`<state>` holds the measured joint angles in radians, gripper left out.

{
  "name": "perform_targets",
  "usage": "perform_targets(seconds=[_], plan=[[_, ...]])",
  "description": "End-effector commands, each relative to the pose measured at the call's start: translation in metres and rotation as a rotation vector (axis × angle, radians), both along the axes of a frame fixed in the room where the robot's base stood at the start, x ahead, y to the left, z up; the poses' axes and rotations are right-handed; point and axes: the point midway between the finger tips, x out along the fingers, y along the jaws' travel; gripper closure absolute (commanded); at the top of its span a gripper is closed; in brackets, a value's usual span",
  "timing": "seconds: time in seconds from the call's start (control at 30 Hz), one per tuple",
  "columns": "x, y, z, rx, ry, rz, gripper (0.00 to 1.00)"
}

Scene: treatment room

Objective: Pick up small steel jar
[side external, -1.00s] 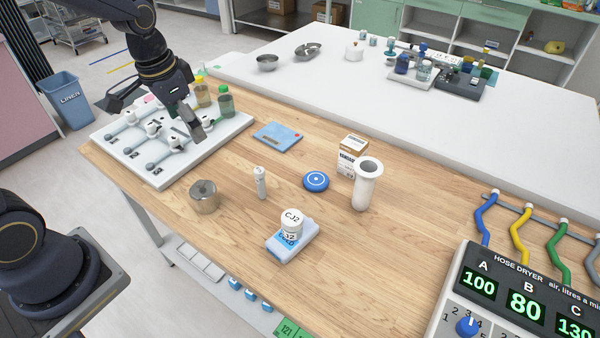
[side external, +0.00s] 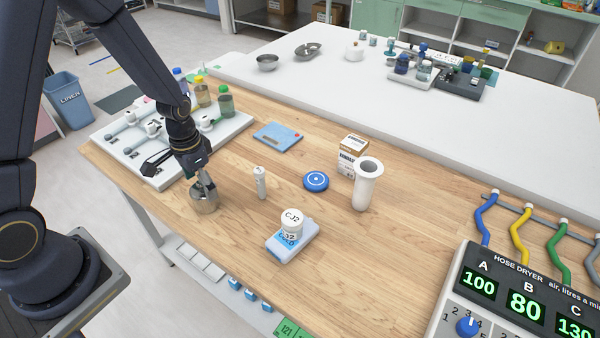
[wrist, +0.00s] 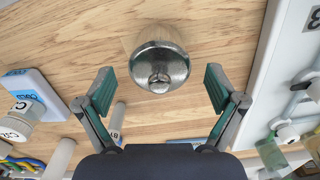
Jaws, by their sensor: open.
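The small steel jar (side external: 204,200) stands upright on the wooden table near its left front edge. In the wrist view the jar (wrist: 159,66), with a round lid knob, sits ahead of and midway between the open fingers. My gripper (side external: 203,186) is just above the jar in the side view, with a finger overlapping its top. In the wrist view my gripper (wrist: 160,88) is open with a gap on both sides of the jar.
A white valve board (side external: 150,170) with bottles lies behind left. A small white cylinder (side external: 260,182) stands right of the jar. A white tub on a blue-white block (side external: 292,248), a blue disc (side external: 316,181) and a white vase (side external: 367,186) are farther right.

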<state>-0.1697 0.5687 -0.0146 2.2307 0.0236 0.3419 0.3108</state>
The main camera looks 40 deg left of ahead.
Motion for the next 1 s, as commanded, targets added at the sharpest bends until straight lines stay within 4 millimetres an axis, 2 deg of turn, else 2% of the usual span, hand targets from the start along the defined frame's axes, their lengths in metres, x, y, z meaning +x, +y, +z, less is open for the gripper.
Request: perform_targets(seconds=[0.2, 0.3, 0.57, 1.0], plan=[[0.000, -0.001, -0.034, 0.000, 0.006, -0.001, 0.06], [0.001, 0.000, -0.045, -0.001, 0.002, -0.001, 0.06], [0.001, 0.000, -0.049, 0.000, -0.001, -0.001, 0.06], [0.001, 0.000, -0.049, 0.000, 0.000, -0.001, 0.50]])
